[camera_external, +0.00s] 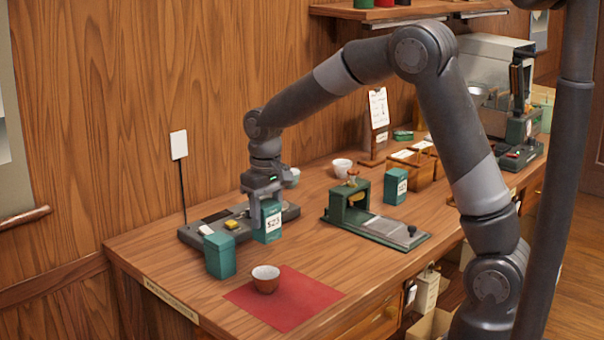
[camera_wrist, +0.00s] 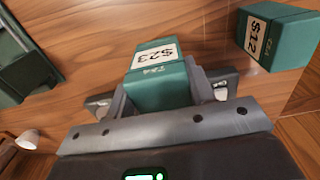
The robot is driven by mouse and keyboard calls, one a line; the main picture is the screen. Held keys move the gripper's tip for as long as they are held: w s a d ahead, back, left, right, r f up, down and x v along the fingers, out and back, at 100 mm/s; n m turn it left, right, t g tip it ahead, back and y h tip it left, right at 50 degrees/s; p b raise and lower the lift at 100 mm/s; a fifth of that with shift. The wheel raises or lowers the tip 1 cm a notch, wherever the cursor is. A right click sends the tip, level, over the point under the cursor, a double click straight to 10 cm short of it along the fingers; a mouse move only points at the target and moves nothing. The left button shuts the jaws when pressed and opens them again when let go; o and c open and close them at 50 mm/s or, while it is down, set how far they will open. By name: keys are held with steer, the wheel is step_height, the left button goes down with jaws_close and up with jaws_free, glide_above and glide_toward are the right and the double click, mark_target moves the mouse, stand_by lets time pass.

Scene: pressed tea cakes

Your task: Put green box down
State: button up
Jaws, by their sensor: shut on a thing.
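My gripper (camera_external: 263,212) points down and is shut on a green box with a white price label (camera_external: 270,226). In the wrist view, the same green box (camera_wrist: 160,92) sits between the two fingers, its label reading $23. The box is upright beside the front of a dark grey counter device (camera_external: 213,216). I cannot tell whether its base touches the counter. A second green box (camera_external: 220,262) stands apart at the front left; in the wrist view a green box labelled $12 (camera_wrist: 285,38) shows at the right. A third green box (camera_external: 396,187) stands farther right, beyond the green press (camera_external: 352,207).
The wooden counter (camera_external: 310,246) has clear room between the held box and the press. A brown cup (camera_external: 265,279) stands on a red mat (camera_external: 309,306) at the front. A white cup (camera_external: 342,167) and wooden boxes (camera_external: 413,163) stand farther back. A sign post (camera_external: 180,150) rises behind the device.

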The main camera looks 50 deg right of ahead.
mark_target(267, 224)
steer(key=shift+f, duration=1.45)
steer(key=shift+f, duration=0.1)
steer(key=o, duration=1)
